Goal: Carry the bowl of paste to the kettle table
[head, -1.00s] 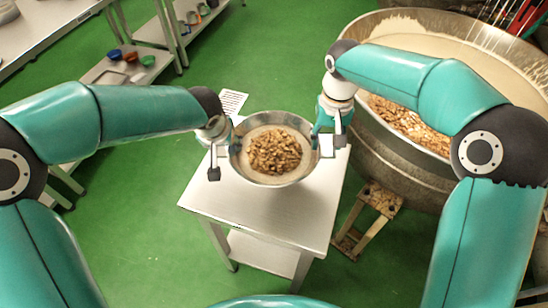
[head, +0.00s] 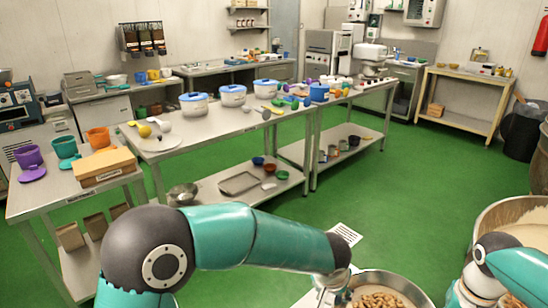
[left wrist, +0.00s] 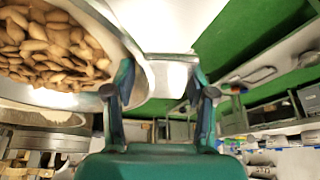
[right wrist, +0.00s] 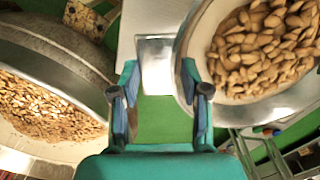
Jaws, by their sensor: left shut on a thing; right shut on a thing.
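The steel bowl (head: 422,296) is at the bottom right of the head view, cut off by the frame edge, with brown nuts on top. It also shows at the left of the left wrist view (left wrist: 140,60) and at the upper right of the right wrist view (right wrist: 186,60). My left gripper (left wrist: 160,88) is shut on the bowl's side. My right gripper (right wrist: 158,85) is shut on the opposite side. The fingertips are hard to make out in the head view. Whether the bowl touches the small steel table (head: 308,299) below cannot be told.
The large kettle (head: 487,222) with pale mass stands at the right, close to my right arm. A long steel table (head: 225,122) with lidded pots runs across the middle. A side table (head: 30,200) holds a carton (head: 105,166) and pitchers. Green floor (head: 400,190) lies open between.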

